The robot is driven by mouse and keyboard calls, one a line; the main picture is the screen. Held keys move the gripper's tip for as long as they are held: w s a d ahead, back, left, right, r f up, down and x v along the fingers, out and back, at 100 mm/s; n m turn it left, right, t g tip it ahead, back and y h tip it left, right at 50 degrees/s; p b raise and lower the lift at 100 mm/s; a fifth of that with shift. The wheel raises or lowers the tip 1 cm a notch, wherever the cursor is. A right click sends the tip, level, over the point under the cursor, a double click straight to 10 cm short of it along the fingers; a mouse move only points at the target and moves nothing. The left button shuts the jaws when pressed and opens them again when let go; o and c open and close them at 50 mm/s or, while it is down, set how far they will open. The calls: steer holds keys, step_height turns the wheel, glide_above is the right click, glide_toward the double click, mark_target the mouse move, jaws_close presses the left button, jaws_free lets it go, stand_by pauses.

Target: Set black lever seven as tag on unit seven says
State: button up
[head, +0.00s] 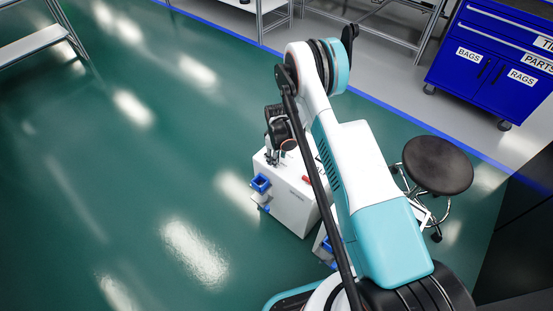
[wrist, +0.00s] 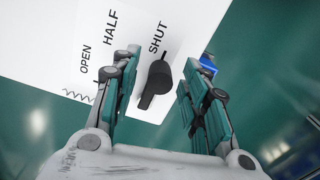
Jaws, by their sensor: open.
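The black lever (wrist: 154,84) is on a white panel (wrist: 190,22) in the wrist view. Its long narrow end points toward the lower left, and its upper end lies just below the word SHUT. HALF and OPEN are printed further left. My gripper (wrist: 158,68) is open, with one finger on each side of the lever and gaps on both sides. In the head view my gripper (head: 273,156) is down at the top of a white cabinet (head: 291,205); the lever is hidden there. No unit number or tag reads clearly in either view.
A blue bin (head: 260,184) is on the cabinet's left side. A red part (head: 306,180) shows on its top. A black-seated stool (head: 437,165) stands to the right, and a blue drawer cart (head: 490,65) is further back. Green floor is clear on the left.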

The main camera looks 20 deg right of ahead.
steer(key=shift+f, duration=0.1)
jaws_close()
steer(key=shift+d+n, duration=0.15)
steer(key=shift+n, duration=0.15)
steer(key=w+n, duration=0.1)
steer(key=n, duration=0.1)
steer(key=d+n, duration=0.1)
steer(key=n, duration=0.1)
steer(key=shift+w+d, duration=0.2)
steer(key=shift+w, duration=0.15)
steer(key=shift+w+d+n, duration=0.2)
steer(key=shift+w+n, duration=0.25)
steer(key=shift+n, duration=0.6)
steer(key=shift+w+d+n, duration=0.2)
steer(key=shift+w+n, duration=0.25)
steer(key=shift+n, duration=0.6)
